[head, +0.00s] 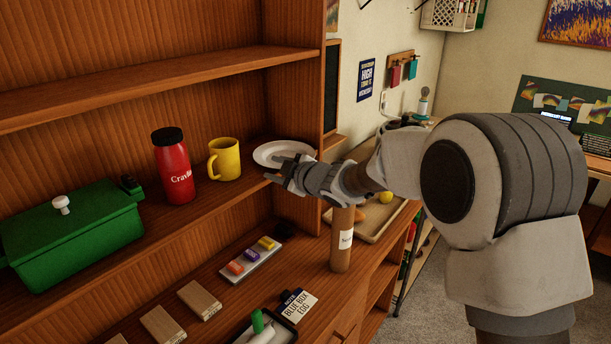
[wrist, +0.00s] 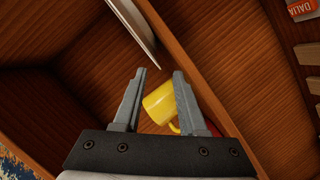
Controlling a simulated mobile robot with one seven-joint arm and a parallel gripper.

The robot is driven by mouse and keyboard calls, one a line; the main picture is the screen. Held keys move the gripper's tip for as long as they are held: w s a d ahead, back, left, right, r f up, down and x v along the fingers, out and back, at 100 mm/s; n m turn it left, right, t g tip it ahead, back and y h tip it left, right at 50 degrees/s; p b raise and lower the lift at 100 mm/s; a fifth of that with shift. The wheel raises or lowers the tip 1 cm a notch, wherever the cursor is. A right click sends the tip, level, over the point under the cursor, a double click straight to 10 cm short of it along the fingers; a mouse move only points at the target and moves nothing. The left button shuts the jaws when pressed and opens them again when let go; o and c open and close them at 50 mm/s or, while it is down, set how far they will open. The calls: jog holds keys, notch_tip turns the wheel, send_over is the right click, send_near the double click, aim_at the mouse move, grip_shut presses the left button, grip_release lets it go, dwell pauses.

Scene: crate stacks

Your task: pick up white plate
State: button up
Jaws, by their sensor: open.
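The white plate (head: 270,150) lies on the middle shelf at its right end, beside the yellow mug. In the wrist view a thin edge of the plate (wrist: 133,27) shows at the top, ahead of the fingers. My gripper (head: 275,168) is open at the near right side of the plate, and its fingers overlap the plate's front rim in the head view. Whether they touch it I cannot tell. In the wrist view the space between the fingertips (wrist: 160,75) holds no plate; the yellow mug shows beyond them.
The yellow mug (head: 225,160) and a red bottle (head: 173,166) stand left of the plate. A green pot (head: 75,228) is farther left. The upper shelf (head: 170,85) and cabinet side panel (head: 296,90) bound the space. A brown cylinder (head: 342,240) stands below my gripper.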

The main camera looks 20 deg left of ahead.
jog(key=b+v, duration=0.1)
jog(key=v, duration=1.4)
jog(key=shift+w+d+r, duration=0.15)
jog(key=shift+w, duration=0.1)
